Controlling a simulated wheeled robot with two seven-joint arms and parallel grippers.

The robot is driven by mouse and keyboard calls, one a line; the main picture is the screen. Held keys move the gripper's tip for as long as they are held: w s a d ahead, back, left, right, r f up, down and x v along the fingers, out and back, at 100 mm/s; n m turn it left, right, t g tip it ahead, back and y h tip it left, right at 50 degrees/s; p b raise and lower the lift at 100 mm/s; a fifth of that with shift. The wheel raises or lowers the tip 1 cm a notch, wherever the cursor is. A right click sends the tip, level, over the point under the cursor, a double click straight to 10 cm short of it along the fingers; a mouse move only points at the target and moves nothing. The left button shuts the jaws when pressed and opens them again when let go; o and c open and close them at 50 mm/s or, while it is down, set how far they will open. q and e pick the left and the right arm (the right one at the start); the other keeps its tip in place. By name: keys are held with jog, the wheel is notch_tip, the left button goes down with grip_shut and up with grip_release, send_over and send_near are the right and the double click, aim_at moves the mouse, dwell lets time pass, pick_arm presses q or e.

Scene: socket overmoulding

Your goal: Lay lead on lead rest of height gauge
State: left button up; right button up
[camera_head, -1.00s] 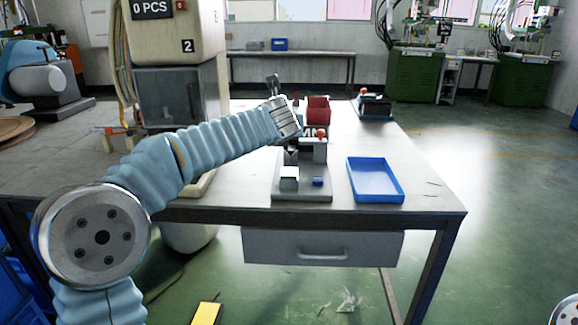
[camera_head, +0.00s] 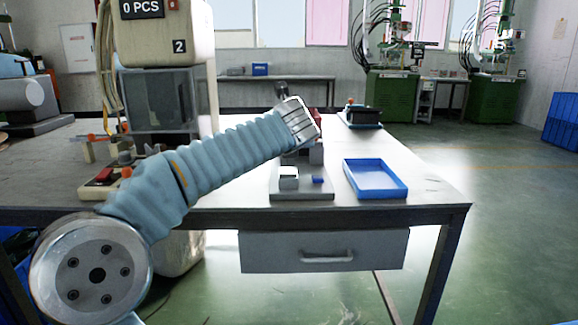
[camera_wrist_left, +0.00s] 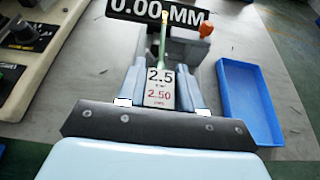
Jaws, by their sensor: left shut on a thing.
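The height gauge stands on a grey base plate (camera_head: 302,195) on the bench; my left wrist hides much of its upper part in the head view. A white block (camera_head: 289,172) and a small blue piece (camera_head: 317,180) show at its front. My left gripper (camera_wrist_left: 161,78) is shut on the lead (camera_wrist_left: 163,45), a thin greenish strand pointing toward the gauge. A white tag marked 2.5 and 2.50 (camera_wrist_left: 160,88) shows between the fingers. I cannot tell whether the lead touches its rest. My right gripper is not visible.
An empty blue tray (camera_head: 376,179) lies right of the gauge, also in the wrist view (camera_wrist_left: 247,100). A dark device (camera_head: 362,115) stands at the bench's back right. A machine with a counter (camera_head: 165,60) and a control box (camera_head: 103,182) stand left.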

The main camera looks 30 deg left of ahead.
aim_at(288, 171)
pick_arm(q)
jog(key=shift+w+a+f, duration=0.25)
jog(key=shift+w+f, duration=0.05)
jog(key=shift+f, duration=0.15)
jog(key=shift+w+a+f, duration=0.2)
jog(key=shift+w+f, duration=0.1)
jog(key=shift+f, duration=0.15)
jog(key=f, duration=0.1)
jog(key=f+b, duration=0.1)
jog(key=f, duration=0.1)
jog(key=w+f+b, duration=0.1)
jog(key=shift+a+f, duration=0.15)
jog(key=shift+a, duration=0.2)
jog(key=shift+f, duration=0.15)
jog(key=shift+f, duration=0.1)
jog(key=o, duration=1)
jog(key=shift+o, duration=0.2)
